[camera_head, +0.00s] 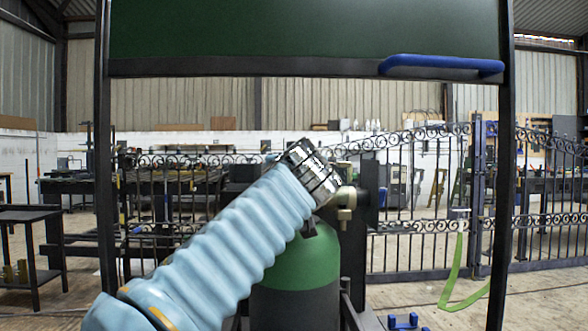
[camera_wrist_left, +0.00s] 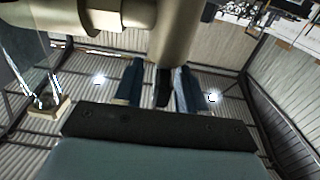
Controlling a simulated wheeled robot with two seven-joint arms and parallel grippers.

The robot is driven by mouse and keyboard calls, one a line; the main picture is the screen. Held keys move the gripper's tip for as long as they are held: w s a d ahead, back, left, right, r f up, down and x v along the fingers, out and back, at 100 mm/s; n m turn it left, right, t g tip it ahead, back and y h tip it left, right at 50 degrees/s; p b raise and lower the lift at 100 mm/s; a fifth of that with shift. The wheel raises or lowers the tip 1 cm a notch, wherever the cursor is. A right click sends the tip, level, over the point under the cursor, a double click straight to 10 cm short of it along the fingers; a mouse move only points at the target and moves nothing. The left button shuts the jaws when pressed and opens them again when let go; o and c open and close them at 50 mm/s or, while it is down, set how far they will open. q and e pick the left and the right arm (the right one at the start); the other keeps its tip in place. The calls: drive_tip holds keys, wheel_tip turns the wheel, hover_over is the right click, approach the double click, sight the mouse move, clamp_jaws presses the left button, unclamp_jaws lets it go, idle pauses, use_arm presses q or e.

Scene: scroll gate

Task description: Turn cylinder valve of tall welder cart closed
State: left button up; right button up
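A gas cylinder with a green shoulder (camera_head: 300,258) stands upright in front of me. Its brass-coloured valve (camera_head: 346,202) shows just right of my left gripper in the head view. My left arm reaches up from the lower left and hides part of the cylinder's top. The left gripper's fingertips are hidden in the head view. In the wrist view, the dark blue fingers of my left gripper (camera_wrist_left: 158,85) stand apart, close to the beige valve body (camera_wrist_left: 178,35). A narrow dark piece shows between them; I cannot tell whether they touch anything. My right gripper is out of view.
A dark upright frame (camera_head: 505,170) with a green panel (camera_head: 300,30) and blue handle (camera_head: 441,67) surrounds the cylinder. A scrolled iron gate (camera_head: 420,190) stands behind. A dark side table (camera_head: 30,215) is at left. Open floor (camera_head: 545,290) lies at right.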

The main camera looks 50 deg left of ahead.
use_arm(q)
drive_tip(key=b+v, duration=0.1)
drive_tip(key=v, duration=1.2)
drive_tip(key=shift+s+d, duration=0.25)
drive_tip(key=shift+d, duration=0.05)
